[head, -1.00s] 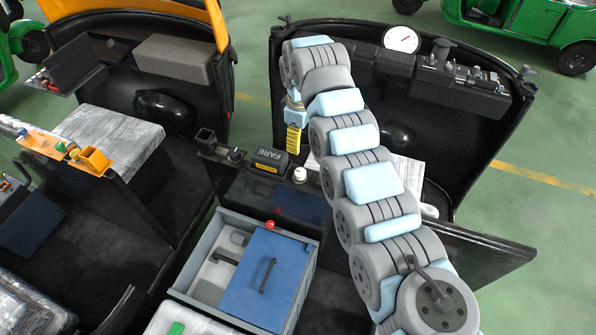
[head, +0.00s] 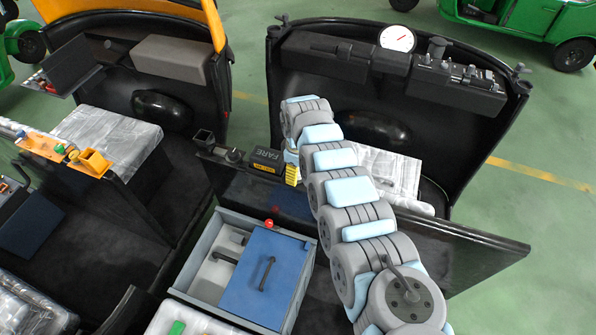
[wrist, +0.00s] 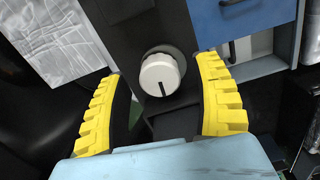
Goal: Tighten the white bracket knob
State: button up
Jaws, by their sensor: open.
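The white bracket knob (wrist: 159,74) shows in the wrist view as a round white knob with a dark line on its face, on a dark bracket. My gripper (wrist: 163,82) is open, its yellow ribbed fingers on either side of the knob. A gap shows between the knob and each finger. The fingertips are about level with the knob in the picture; how deep they reach cannot be told. In the head view my gripper (head: 292,174) points down at the dark panel beside the black FARE box (head: 267,160), and the knob is hidden behind it.
A grey drawer box with a blue lid (head: 266,275) and a red knob (head: 268,223) stands in front of the panel. A wrapped seat (head: 378,172) lies behind my arm. A dark bracket with a dark knob (head: 234,155) sits left of the FARE box.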

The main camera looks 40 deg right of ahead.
jog(key=shift+f, duration=0.2)
jog(key=c, duration=1.2)
jog(key=shift+n, duration=0.7)
grip_shut()
jog(key=o, duration=1.2)
grip_release()
jog(key=shift+r, duration=0.1)
